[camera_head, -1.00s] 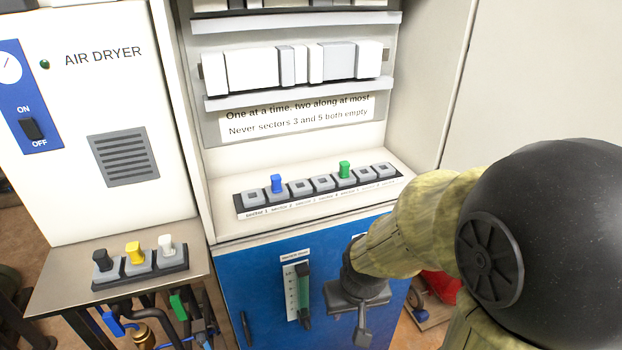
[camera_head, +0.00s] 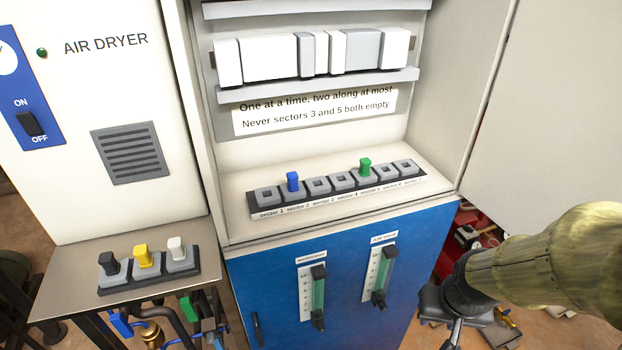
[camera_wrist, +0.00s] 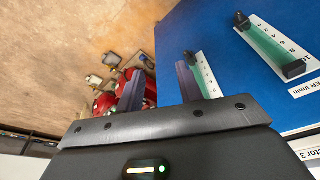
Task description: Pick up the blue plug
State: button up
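The blue plug (camera_head: 292,181) stands upright in the second socket from the left of the dark socket strip (camera_head: 252,208) on the cabinet's white ledge. A green plug (camera_head: 365,167) stands in the fifth socket of the same strip. The other sockets in the strip look empty. My gripper (camera_head: 453,325) is low at the right, in front of the blue panel's right edge and well away from the blue plug. In the wrist view my gripper (camera_wrist: 160,85) has its two fingers apart with nothing between them. The blue plug is out of the wrist view.
Black, yellow and white plugs (camera_head: 143,257) stand in a holder on the metal side table (camera_head: 65,270) at left. Two flow gauges (camera_head: 318,297) stick out of the blue panel (camera_head: 270,280). An open door (camera_head: 560,110) stands right of the cabinet. The space before the ledge is clear.

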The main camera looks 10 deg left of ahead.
jog(key=shift+o, duration=1.1)
jog(key=shift+w, duration=0.15)
jog(key=w+a+r+n+t+y+b, duration=0.35)
jog(key=w+a+t, duration=0.35)
jog(key=w, duration=0.4)
jog(key=a+r+n+y+b, duration=0.1)
jog(key=a+r+n+y, duration=0.1)
jog(key=a+r+y, duration=0.1)
jog(key=s+a+r+n+t+y+b, duration=0.1)
jog(key=a+r+n+y, duration=0.1)
jog(key=a, duration=0.4)
jog(key=s+a+r+n+t+y+b, duration=0.1)
jog(key=a+r+n+y, duration=0.1)
jog(key=a+r+y, duration=0.2)
jog(key=shift+s+a+r+n+y, duration=0.15)
jog(key=shift+s+n+y, duration=0.1)
jog(key=shift+y, duration=0.4)
